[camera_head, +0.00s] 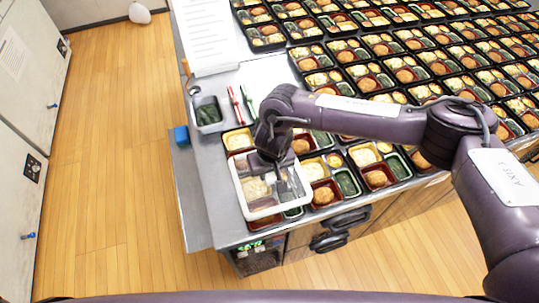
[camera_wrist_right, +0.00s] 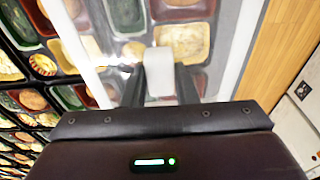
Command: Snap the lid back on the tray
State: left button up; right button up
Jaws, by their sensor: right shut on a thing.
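A clear lid with a white rim (camera_head: 243,202) is at the front left corner of the table, over bento trays whose food shows through it. My right gripper (camera_head: 282,181) reaches down at the lid's middle. In the wrist view, the right gripper (camera_wrist_right: 160,78) has its two dark fingers on either side of a white block-like grip (camera_wrist_right: 160,56) and is shut on it. The lid's white rim (camera_wrist_right: 68,40) also shows there. A tray (camera_head: 265,223) sticks out below the lid's front edge. I cannot tell whether the lid touches the trays. My left gripper is not in view.
Rows of filled bento trays (camera_head: 376,180) cover the table to the right and back. A container of green food (camera_head: 208,113), red-handled tongs (camera_head: 235,105), a blue block (camera_head: 181,134) and paper sheets (camera_head: 205,35) lie at the left.

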aim_at(269, 186)
jog(key=shift+s+f+b, duration=0.15)
jog(key=shift+s+b, duration=0.25)
jog(key=shift+s, duration=0.5)
jog(key=shift+s+f+b, duration=0.1)
jog(key=shift+f+b, duration=0.45)
jog(key=shift+f, duration=0.2)
jog(key=shift+w+f+b, duration=0.2)
jog(key=shift+f+b, duration=0.3)
jog(key=shift+w+f+b, duration=0.2)
jog(key=shift+f+b, duration=0.25)
jog(key=shift+f, duration=0.65)
jog(key=shift+s+f+b, duration=0.1)
jog(key=shift+f+b, duration=0.05)
jog(key=shift+b, duration=0.15)
jog(key=shift+f, duration=0.1)
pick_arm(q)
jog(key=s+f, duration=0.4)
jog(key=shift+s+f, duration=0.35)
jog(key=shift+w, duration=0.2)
